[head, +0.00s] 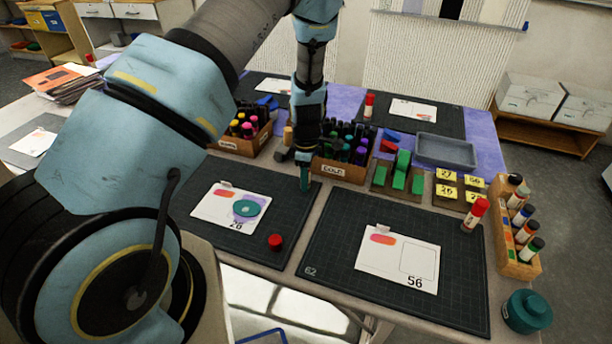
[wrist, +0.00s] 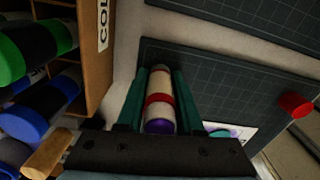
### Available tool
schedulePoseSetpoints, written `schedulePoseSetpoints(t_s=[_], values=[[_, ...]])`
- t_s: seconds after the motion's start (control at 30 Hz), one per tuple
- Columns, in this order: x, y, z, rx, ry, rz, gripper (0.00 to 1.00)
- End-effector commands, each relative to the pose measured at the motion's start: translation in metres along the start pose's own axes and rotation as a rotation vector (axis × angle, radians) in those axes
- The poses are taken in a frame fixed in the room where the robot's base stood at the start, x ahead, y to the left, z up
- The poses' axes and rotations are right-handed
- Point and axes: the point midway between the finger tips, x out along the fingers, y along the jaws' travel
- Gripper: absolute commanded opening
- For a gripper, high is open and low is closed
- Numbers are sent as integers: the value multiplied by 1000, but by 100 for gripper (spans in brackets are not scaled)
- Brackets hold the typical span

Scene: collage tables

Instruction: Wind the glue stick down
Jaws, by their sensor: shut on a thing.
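My gripper (head: 304,178) points down beside the marker boxes, over the back right corner of the left cutting mat. In the wrist view its teal fingers (wrist: 160,74) are shut on a glue stick (wrist: 160,86) lying lengthwise between them. The stick has a whitish body, a red band and a purple end towards the palm. Whether that end is glue or knob I cannot tell. The stick is hidden by the fingers in the head view. A red cap (head: 275,242) rests apart on the left mat; it also shows in the wrist view (wrist: 295,105).
The left mat (head: 195,185) bears a card (head: 215,208) with a teal disc (head: 249,208). The right mat (head: 330,232) bears card 56 (head: 395,262). A marker box (head: 340,170) stands close to my gripper. A red-capped stick (head: 475,215) and a wooden rack (head: 515,265) are at right.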

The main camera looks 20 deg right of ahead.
Motion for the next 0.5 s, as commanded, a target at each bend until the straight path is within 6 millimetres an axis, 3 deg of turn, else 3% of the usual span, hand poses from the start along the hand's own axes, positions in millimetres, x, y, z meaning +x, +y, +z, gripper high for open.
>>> schedulePoseSetpoints(t_s=[0.5], values=[[0,-1,0,-416,2,-4,0]])
